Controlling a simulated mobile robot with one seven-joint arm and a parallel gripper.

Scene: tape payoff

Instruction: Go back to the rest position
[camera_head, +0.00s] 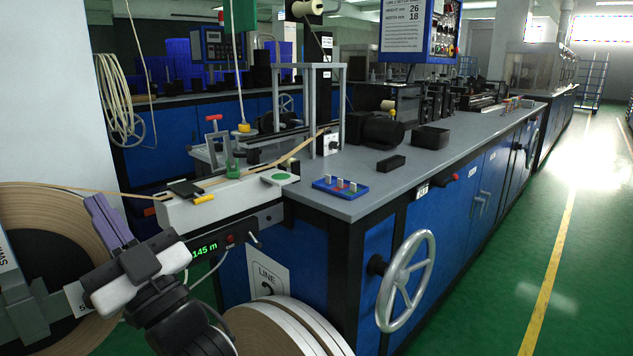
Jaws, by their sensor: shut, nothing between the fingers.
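My gripper (97,204) is at the lower left, with purple fingers pointing up and to the left. The fingers are shut with nothing between them. It is in front of the large tan tape roll (35,215), which it partly hides; I cannot tell how far apart they are. A tan tape strip (95,190) runs from the roll to the right, over the white splicing block (222,198), and rises toward the metal frame behind. The block carries a green clamp, a dark pad and a yellow-handled tool (204,198). A display reading 145 m (205,249) sits below.
The grey-topped blue bench (390,175) fills the middle, with a blue tray of pegs (341,186) and a black block (391,163) on it. A silver handwheel (405,281) juts from its front. Spare rolls (275,330) stand below. The green floor (590,230) at right is clear.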

